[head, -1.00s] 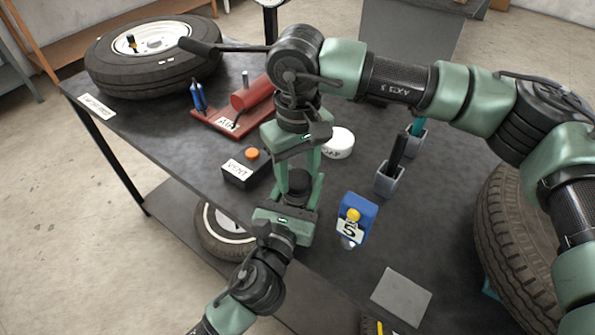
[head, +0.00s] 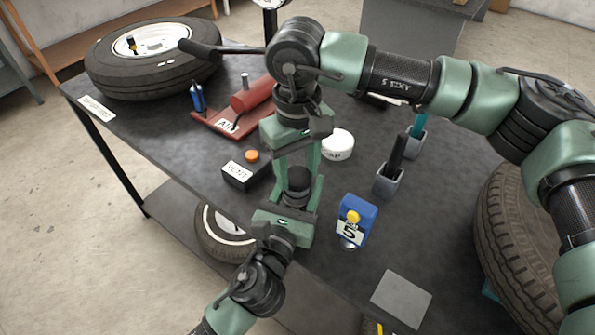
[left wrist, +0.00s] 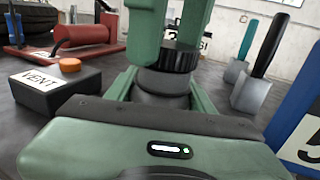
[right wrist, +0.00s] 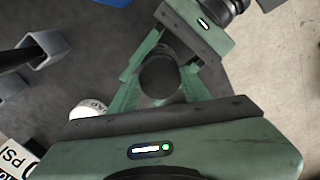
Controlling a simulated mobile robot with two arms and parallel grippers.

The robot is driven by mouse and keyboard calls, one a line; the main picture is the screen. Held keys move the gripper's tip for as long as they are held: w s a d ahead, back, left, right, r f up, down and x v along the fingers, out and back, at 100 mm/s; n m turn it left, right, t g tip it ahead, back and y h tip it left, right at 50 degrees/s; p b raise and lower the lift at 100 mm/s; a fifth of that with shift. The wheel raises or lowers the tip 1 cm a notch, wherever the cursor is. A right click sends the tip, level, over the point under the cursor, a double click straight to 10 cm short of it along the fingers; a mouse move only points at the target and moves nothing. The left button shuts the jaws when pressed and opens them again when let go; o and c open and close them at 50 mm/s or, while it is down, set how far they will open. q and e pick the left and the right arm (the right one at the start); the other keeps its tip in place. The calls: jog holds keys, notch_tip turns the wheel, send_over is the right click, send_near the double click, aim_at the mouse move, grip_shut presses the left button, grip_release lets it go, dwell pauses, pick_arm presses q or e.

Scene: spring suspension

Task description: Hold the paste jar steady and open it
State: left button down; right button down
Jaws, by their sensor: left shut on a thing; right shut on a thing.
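The paste jar (head: 298,181) is a small dark jar standing upright between my two grippers near the table's front edge. In the left wrist view its ribbed black lid (left wrist: 178,57) sits on the smooth dark body (left wrist: 160,88). My left gripper (head: 296,196) comes in level from the front and is shut on the jar's body. My right gripper (head: 297,172) points down from above and is shut on the lid. The right wrist view shows the round lid top (right wrist: 160,76) between the fingers. The fingers hide the jar's sides, and any gap under the lid cannot be told.
A black VENT box (head: 246,172) with an orange button lies left of the jar. A white round tub (head: 338,145) is behind right. A blue block marked 5 (head: 357,218) and grey holders (head: 388,182) stand right. A red pump (head: 250,95) and tyre (head: 150,60) lie farther back.

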aim_at(298, 176)
jog(key=shift+r, duration=0.5)
jog(key=shift+r, duration=2)
pick_arm(q)
jog(key=shift+c, duration=2.4)
grip_release()
jog(key=shift+s, duration=0.1)
